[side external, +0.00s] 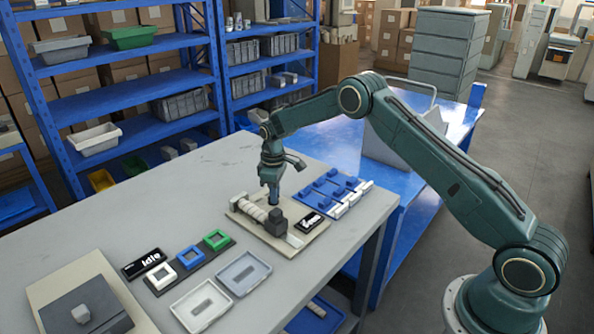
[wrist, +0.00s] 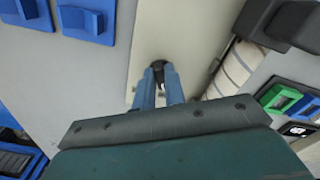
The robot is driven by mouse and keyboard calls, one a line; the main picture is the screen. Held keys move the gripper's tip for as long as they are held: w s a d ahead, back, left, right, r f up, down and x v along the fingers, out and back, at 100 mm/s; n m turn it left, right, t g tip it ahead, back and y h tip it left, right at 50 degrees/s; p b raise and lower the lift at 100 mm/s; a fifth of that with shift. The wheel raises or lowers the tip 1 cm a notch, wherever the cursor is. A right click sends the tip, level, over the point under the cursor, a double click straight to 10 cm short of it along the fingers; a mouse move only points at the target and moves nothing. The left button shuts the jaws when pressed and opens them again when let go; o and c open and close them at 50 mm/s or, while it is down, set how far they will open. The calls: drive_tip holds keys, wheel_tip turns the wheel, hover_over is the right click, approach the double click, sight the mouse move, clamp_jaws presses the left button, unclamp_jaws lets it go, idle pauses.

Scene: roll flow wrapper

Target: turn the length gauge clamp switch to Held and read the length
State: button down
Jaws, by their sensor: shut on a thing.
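The length gauge is a beige plate (side external: 236,214) with a pale segmented roll (side external: 250,207) and a dark block (side external: 276,222) on it. In the wrist view the plate (wrist: 190,30) runs up the middle, with the roll (wrist: 235,66) to the right. My gripper (side external: 273,203) points down over the plate's far side. In the wrist view my gripper's blue fingers (wrist: 158,92) are shut on a small dark knob (wrist: 159,68), apparently the clamp switch. Its position marking cannot be read. A small black display (side external: 309,222) stands beside the dark block; its text is too small to read.
A black sign (side external: 143,263) reads "Idle". Near it are white, blue and green square frames (side external: 215,239) and two grey trays (side external: 244,273). A blue board (side external: 333,192) with blue blocks and white pieces lies right of the gauge.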

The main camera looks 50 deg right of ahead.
drive_tip(key=m, duration=0.5)
drive_tip(key=shift+a+m, duration=0.15)
drive_tip(key=shift+m, duration=0.15)
drive_tip(key=m, duration=0.6)
drive_tip(key=shift+a+r, duration=0.1)
drive_tip(key=shift+a, duration=0.05)
idle(0.4)
drive_tip(key=c, duration=1.5)
unclamp_jaws()
drive_tip(key=shift+o, duration=0.2)
